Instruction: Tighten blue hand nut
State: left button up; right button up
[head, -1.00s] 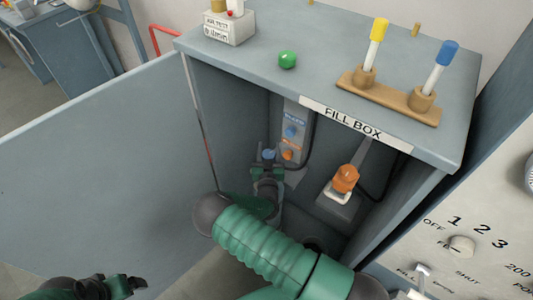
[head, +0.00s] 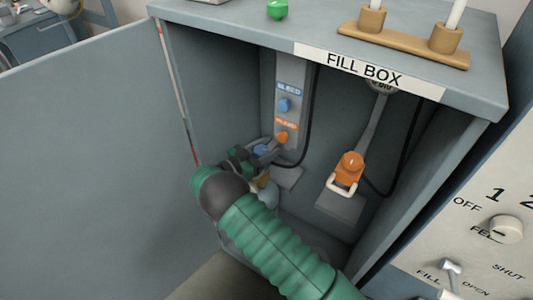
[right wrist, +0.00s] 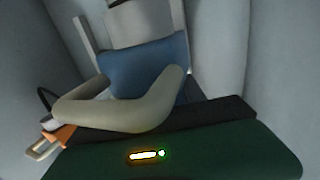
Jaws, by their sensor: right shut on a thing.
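My right gripper (head: 255,156) is inside the fill box at its lower left. It is shut on the blue hand nut (head: 261,149), which is partly covered by the black fingers. In the right wrist view the blue nut (right wrist: 145,65) fills the middle, with a bent beige bar (right wrist: 120,112) in front of it. The nut's contact with the fingertips is hidden there. My left gripper is out of view.
A panel with a blue knob (head: 284,105) and an orange knob (head: 282,137) is behind my gripper. The open door (head: 90,150) is at left, black hoses at the back.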

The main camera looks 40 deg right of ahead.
jog(key=shift+s+m+g+b, duration=0.1)
jog(key=shift+m+g+b, duration=0.65)
jog(key=shift+g, duration=0.35)
jog(key=shift+s+r+g, duration=0.1)
jog(key=shift+g, duration=0.2)
jog(key=shift+r, duration=0.1)
jog(key=o, duration=1)
jog(key=shift+c, duration=0.2)
jog(key=o, duration=0.4)
jog(key=shift+a, duration=0.1)
